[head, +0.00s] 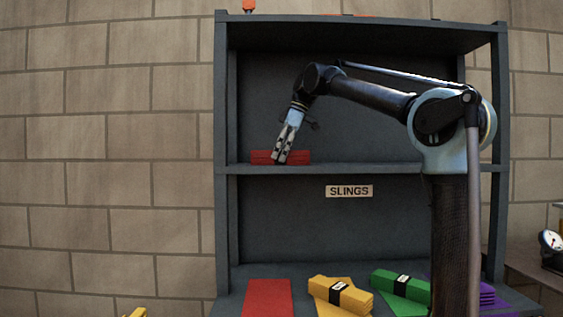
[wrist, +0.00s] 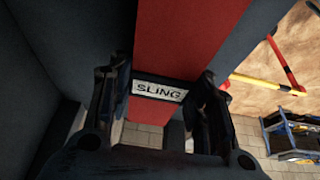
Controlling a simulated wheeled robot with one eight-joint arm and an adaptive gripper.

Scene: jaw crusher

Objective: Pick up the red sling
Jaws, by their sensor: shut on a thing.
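The red sling (head: 300,156) is a flat folded bundle at the left of the upper shelf. In the wrist view the red sling (wrist: 188,38) runs between my fingers, with its white SLING label facing the camera. My gripper (head: 281,158) reaches down onto the sling from above, tilted, and is shut on it around the labelled middle. My gripper also shows in the wrist view (wrist: 165,78), one finger on each side of the sling. The sling is level with the upper shelf; I cannot tell whether it still touches it.
The upper shelf (head: 380,169) is otherwise bare, with an upright post on each side. On the lower shelf lie a bare red patch (head: 268,297), a yellow sling (head: 340,291), a green sling (head: 401,285) and a purple sling (head: 488,294). A gauge (head: 551,240) stands at far right.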

